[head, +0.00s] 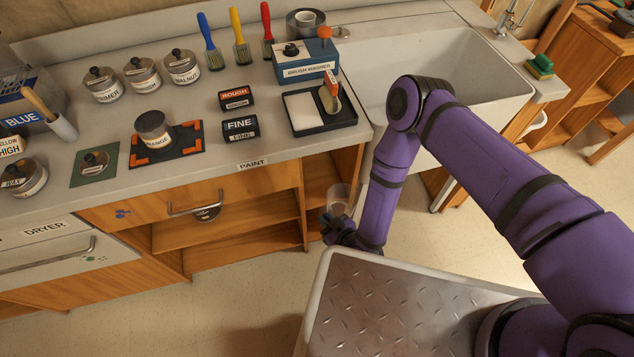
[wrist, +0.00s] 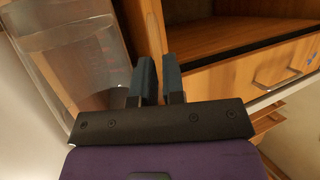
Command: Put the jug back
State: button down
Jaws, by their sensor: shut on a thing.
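The jug (head: 339,198) is clear and see-through, and it shows in front of the counter's right-hand open shelves in the head view. My gripper (head: 336,226) is at the jug, low in front of the cabinet. In the wrist view the jug (wrist: 72,55) fills the upper left, tilted in the picture, beside the fingers. My gripper's two dark blue fingers (wrist: 158,80) stand close together in that view, shut on the jug. The exact place of the grip is hard to make out.
The counter (head: 225,185) holds labelled jars, brushes, sanding blocks and a brush washer (head: 304,68). Open wooden shelves (head: 235,245) lie below it. A white sink (head: 440,75) is at the right. A metal-topped surface (head: 390,310) with a raised rim is close in front.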

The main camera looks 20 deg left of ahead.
aim_at(330, 200)
jog(key=w+a, duration=0.9)
jog(key=w, duration=0.6)
jog(key=shift+a+f, duration=0.15)
jog(key=shift+f, duration=2.95)
jog(key=shift+w+a+f, duration=0.1)
jog(key=shift+w+f, duration=0.05)
jog(key=c, duration=1.2)
grip_release()
jog(key=shift+f, duration=0.2)
jog(key=v, duration=1)
jog(key=shift+s+r, duration=0.2)
jog(key=shift+s, duration=0.15)
